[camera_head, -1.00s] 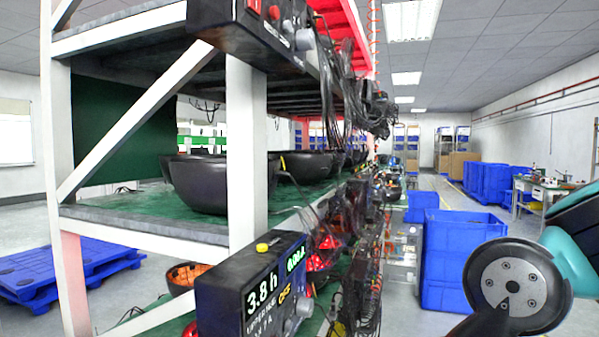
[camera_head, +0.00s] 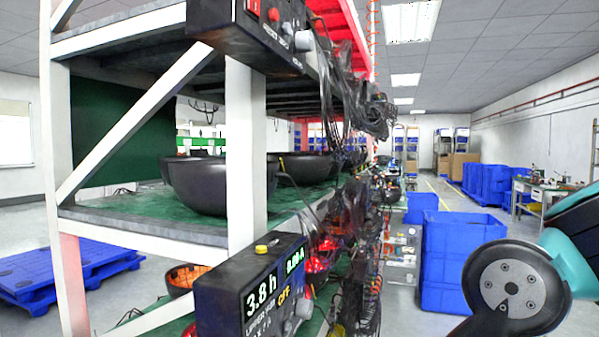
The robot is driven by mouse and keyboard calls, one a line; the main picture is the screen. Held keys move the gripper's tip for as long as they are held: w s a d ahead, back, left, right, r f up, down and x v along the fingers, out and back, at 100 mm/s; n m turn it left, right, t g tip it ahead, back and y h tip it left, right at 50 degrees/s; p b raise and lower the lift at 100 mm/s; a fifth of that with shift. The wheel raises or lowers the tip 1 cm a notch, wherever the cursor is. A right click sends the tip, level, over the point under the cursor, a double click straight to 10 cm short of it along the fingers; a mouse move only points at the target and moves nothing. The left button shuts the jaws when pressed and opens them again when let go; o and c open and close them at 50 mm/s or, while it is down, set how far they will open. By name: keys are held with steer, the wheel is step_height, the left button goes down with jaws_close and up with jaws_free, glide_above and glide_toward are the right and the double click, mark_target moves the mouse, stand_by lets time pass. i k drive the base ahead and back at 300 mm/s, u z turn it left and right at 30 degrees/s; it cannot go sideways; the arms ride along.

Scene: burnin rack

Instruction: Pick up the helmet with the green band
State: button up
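Another dark helmet (camera_head: 305,170) lies behind that post, farther along. No green band can be made out on any of them. On the lower shelf, an orange helmet (camera_head: 185,277) and red lit parts (camera_head: 318,265) show. Part of my arm, with a round grey flange and teal housing, is at the lower right, apart from the rack. My gripper's fingers are not in the picture.
A meter box (camera_head: 252,290) reading 3.8 h juts from the rack front, with cables (camera_head: 345,215) hanging beside it. Blue crates (camera_head: 460,262) stand right of the rack. A blue pallet (camera_head: 70,265) lies at left. An aisle runs toward the back.

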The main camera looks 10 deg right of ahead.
mark_target(304, 170)
steer(key=z, duration=0.25)
steer(key=i, duration=0.35)
steer(key=z, duration=0.85)
steer(key=i, duration=1.45)
steer(key=u, duration=0.25)
